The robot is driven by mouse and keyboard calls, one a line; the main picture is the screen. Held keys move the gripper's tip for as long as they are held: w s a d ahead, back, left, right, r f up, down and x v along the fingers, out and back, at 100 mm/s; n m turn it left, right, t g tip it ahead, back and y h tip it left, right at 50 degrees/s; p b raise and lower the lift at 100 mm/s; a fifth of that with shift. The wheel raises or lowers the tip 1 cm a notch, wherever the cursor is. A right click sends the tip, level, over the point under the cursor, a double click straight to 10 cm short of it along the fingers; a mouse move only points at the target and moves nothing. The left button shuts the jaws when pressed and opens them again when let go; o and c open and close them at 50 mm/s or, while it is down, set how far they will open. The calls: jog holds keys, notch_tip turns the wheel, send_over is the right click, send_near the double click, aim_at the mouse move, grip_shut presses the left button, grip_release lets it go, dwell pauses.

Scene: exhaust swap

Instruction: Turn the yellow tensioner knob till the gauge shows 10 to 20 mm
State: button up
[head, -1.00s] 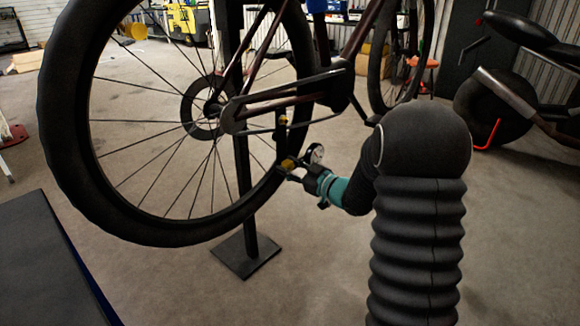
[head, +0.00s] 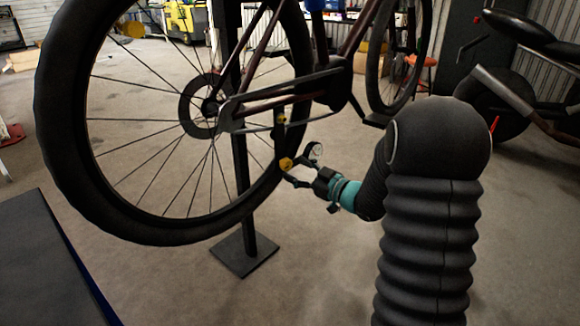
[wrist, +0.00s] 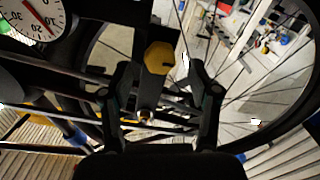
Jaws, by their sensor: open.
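The yellow knob (wrist: 159,57) is faceted and has a dark mark on its face. In the wrist view it appears between my spread fingertips, with a gap on each side. In the head view the knob (head: 286,164) sits below the bike's rear hub. My gripper (head: 297,172) is open, a little right of and below the knob; it also shows in the wrist view (wrist: 159,66). The round white gauge (wrist: 36,17) is cut off at the wrist view's upper left. Its red needle slants toward the lower right; the reading is unclear. The gauge (head: 315,151) also shows in the head view.
The rear wheel (head: 56,130) stands close to the left of the knob. A black stand post (head: 243,190) rises from a floor plate (head: 244,255). A dark bench top (head: 45,260) lies at the lower left. The floor at lower middle is clear.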

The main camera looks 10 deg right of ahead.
jog(key=v, duration=0.8)
jog(key=shift+d, duration=0.1)
